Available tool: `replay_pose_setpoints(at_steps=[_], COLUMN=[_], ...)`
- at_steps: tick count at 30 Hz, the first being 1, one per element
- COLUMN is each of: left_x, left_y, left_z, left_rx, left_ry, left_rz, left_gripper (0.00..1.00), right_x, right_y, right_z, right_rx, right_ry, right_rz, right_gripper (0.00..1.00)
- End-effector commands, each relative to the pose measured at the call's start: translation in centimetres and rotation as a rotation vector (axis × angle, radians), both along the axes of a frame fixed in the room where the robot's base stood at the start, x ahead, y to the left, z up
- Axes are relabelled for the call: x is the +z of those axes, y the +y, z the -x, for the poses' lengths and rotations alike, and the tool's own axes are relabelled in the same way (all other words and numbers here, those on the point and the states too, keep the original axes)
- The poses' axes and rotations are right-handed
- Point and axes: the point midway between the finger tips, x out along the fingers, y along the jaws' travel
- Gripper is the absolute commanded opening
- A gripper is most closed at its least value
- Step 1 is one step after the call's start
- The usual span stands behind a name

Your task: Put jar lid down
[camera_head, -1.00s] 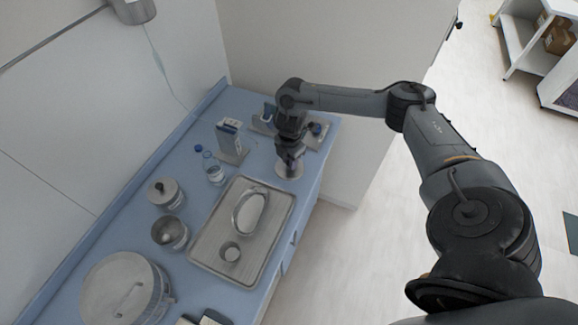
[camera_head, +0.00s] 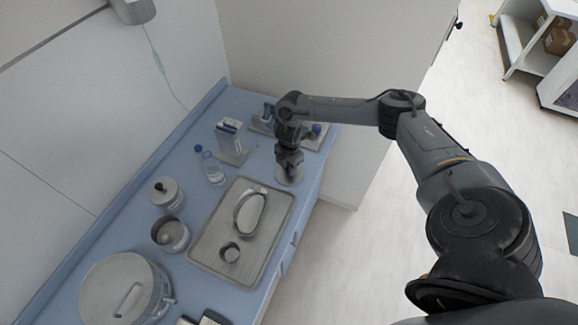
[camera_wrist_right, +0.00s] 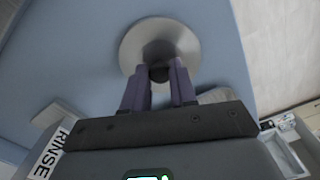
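The jar lid (camera_head: 291,178) is a round, shiny metal disc with a dark knob. It is at the counter's right edge, near the back, knob up. My right gripper (camera_head: 289,165) is directly above it, pointing down. In the right wrist view the lid (camera_wrist_right: 160,35) lies beyond the fingertips, and the two fingers (camera_wrist_right: 160,75) close around its dark knob. The lid looks flat and at or very near the counter surface; I cannot tell if it touches. An open metal jar (camera_head: 171,234) stands on the left of the counter. My left gripper is not in view.
A lidded jar (camera_head: 165,194), bottle (camera_head: 213,170), large pot (camera_head: 123,290) and box (camera_head: 229,139) stand on the blue counter (camera_head: 262,162).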

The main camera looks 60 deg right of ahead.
Motion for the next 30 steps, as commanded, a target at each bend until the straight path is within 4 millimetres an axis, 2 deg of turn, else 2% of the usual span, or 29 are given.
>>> replay_pose_setpoints(at_steps=[1, 5, 17, 23, 30], left_x=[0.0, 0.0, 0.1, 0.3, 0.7], left_y=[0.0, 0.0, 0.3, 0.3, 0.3], left_z=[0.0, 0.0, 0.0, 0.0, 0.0], left_rx=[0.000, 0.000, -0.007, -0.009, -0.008], left_ry=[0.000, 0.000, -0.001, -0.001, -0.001], left_rz=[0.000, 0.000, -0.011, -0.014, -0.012], left_gripper=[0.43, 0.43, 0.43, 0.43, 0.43], right_x=[0.0, 0.0, 0.6, 3.3, 7.9], right_y=[0.0, 0.0, 0.0, 0.0, 0.0], right_z=[0.0, 0.0, 0.0, 0.0, -0.1], right_rx=[0.000, 0.000, 0.000, 0.000, 0.001], right_ry=[0.000, 0.000, -0.001, -0.002, -0.003], right_rz=[0.000, 0.000, -0.001, 0.001, 0.000], right_gripper=[0.34, 0.52, 0.52, 0.52, 0.52])
